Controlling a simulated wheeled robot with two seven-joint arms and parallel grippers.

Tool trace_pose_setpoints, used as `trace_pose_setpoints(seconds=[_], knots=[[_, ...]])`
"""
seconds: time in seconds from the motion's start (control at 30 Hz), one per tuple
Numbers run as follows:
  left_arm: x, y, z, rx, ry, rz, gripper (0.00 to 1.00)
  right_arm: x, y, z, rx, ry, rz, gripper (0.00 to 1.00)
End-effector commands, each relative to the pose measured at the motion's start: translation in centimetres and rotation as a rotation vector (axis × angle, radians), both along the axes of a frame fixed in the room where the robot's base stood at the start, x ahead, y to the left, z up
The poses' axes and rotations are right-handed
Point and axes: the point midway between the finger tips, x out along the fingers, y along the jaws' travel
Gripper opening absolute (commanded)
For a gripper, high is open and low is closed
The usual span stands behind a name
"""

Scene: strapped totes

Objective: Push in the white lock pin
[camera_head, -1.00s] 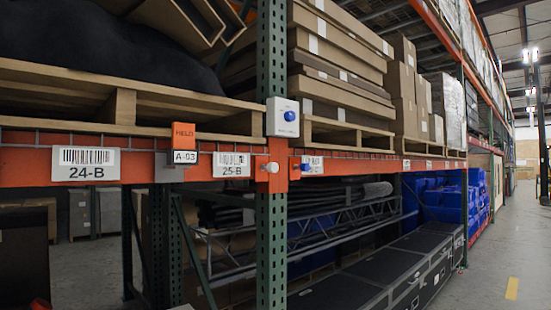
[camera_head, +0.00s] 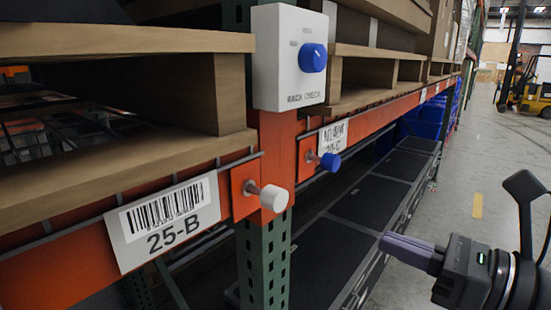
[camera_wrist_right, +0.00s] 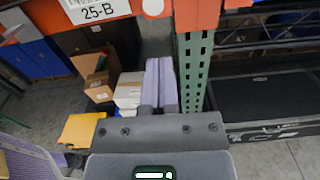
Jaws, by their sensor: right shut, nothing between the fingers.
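The white lock pin (camera_head: 272,198) sticks out from an orange plate on the rack beam, just right of the 25-B label. Its round white head and a short metal shaft show. The pin's head also shows at the top edge of the right wrist view (camera_wrist_right: 153,7). My right gripper (camera_head: 386,245) comes in from the lower right, shut and empty, its fingers pointing left. It is below and to the right of the pin, clearly apart from it. In the wrist view its closed fingers (camera_wrist_right: 160,64) point up toward the pin. My left gripper is not in view.
A blue-headed pin (camera_head: 329,162) sticks out right of the green post (camera_head: 264,262). A white box with a blue knob (camera_head: 290,60) is mounted above. The 25-B label (camera_head: 163,222) is on the beam. A yellow forklift (camera_head: 530,85) stands far back in the aisle.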

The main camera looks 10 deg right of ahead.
Motion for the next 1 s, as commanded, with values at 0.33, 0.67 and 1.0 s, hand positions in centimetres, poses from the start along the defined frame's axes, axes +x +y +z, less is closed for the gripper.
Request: trace_pose_setpoints(seconds=[0.33,0.67,1.0], knots=[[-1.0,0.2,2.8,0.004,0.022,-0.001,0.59,3.5,3.1,0.9,-0.023,-0.011,-0.001,0.0],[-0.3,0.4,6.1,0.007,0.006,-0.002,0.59,9.0,7.3,0.7,-0.02,-0.01,-0.001,0.0],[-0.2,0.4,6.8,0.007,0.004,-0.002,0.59,10.9,8.8,0.2,-0.024,-0.01,-0.002,0.0]])
